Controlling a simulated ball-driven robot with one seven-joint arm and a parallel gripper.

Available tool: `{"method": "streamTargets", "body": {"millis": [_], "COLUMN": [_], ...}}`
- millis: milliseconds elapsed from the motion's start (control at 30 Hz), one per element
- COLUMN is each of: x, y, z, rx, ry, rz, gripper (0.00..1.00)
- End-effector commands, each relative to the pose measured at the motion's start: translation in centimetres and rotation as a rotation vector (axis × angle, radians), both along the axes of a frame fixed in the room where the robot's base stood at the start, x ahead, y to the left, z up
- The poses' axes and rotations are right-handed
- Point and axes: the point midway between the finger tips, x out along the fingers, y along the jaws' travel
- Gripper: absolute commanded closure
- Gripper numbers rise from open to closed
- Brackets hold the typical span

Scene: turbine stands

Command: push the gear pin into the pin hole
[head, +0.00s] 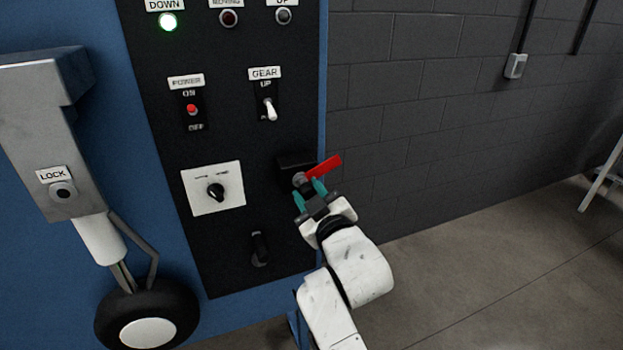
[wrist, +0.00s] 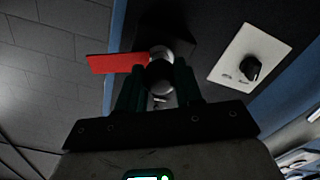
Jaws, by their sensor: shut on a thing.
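The gear pin (head: 299,180) has a silver head and a red tag (head: 325,167). It is at a black block (head: 291,163) on the right side of the panel. My gripper (head: 309,192) is shut on the pin, with its teal fingers on either side. In the wrist view the pin (wrist: 160,72) sits between the fingertips (wrist: 160,84), and the red tag (wrist: 117,63) sticks out to the left. I cannot tell how deep the pin sits in the block. The pin hole (head: 62,190) is a dark round fitting under the LOCK label on the grey gear leg at left.
The black panel carries a gear switch (head: 269,109), a power switch (head: 192,110), a rotary knob (head: 215,192) and a lit green DOWN lamp (head: 168,21). A wheel (head: 147,318) hangs below the gear leg.

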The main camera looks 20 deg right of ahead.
Motion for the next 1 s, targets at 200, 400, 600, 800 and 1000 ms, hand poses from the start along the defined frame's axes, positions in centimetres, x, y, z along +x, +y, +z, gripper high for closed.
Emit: {"method": "streamTargets", "body": {"millis": [200,400,600,800,1000], "x": [0.0,-0.1,-0.4,-0.9,-1.2], "y": [0.0,0.0,0.0,0.0,0.0], "z": [0.0,0.1,0.0,0.0,0.1], "rx": [0.0,0.0,0.0,0.0,0.001], "ry": [0.0,-0.001,0.0,-0.001,-0.002], "rz": [0.0,0.001,0.0,0.001,0.001], "gripper": [1.0,1.0,1.0,1.0,1.0]}}
